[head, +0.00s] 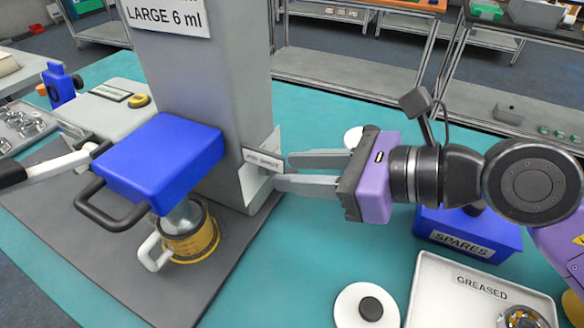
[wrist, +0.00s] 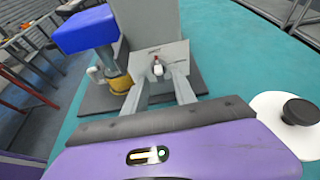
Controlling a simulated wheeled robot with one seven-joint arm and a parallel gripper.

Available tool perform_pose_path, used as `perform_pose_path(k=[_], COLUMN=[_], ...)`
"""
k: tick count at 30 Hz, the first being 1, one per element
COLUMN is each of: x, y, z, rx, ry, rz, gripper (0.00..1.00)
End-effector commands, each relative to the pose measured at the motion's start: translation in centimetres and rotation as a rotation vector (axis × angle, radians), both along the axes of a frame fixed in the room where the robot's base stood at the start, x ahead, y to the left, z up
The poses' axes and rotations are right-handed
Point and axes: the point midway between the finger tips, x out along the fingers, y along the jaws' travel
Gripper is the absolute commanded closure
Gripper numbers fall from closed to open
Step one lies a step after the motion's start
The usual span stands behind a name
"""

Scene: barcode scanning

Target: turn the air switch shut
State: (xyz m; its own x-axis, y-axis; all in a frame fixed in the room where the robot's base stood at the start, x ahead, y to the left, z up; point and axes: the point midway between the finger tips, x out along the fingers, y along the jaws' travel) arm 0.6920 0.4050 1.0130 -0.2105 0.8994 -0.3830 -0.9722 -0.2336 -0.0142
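The air switch shows in the wrist view as a small pale lever with a reddish part (wrist: 157,68) on a light plate (wrist: 166,55) on the side of the grey column. In the head view the labelled plate (head: 262,160) is seen edge-on at the column's lower right, and the lever cannot be made out. My gripper (head: 284,171) is open, with its two grey fingers pointing at the plate. In the wrist view the lever appears between the fingertips (wrist: 160,78). I cannot tell whether either finger touches it.
The grey column (head: 205,75) has a blue head (head: 165,160) above a yellow cup (head: 192,240) on a dark mat (head: 110,265). A white disc with a black knob (head: 368,308), a blue SPARES bin (head: 465,235) and a white GREASED tray (head: 430,285) lie near my arm.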

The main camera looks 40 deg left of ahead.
Motion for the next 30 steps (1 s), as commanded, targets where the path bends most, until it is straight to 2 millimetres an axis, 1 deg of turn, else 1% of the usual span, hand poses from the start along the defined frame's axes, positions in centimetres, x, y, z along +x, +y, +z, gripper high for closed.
perform_pose_path(k=[1, 6, 9, 12, 16, 30], x=[0.3, 0.9, 1.2, 1.3, 1.3, 1.3], y=[-0.8, -3.4, -4.6, -5.4, -5.8, -5.8], z=[0.3, 1.4, 1.9, 2.2, 2.4, 2.5], rx=[0.001, 0.001, 0.001, 0.000, 0.000, 0.001], ry=[-0.002, -0.002, -0.002, -0.003, -0.001, -0.002], rz=[-0.003, -0.003, -0.002, -0.001, -0.001, 0.000], gripper=[0.67, 0.67, 0.67, 0.67, 0.67, 0.67])
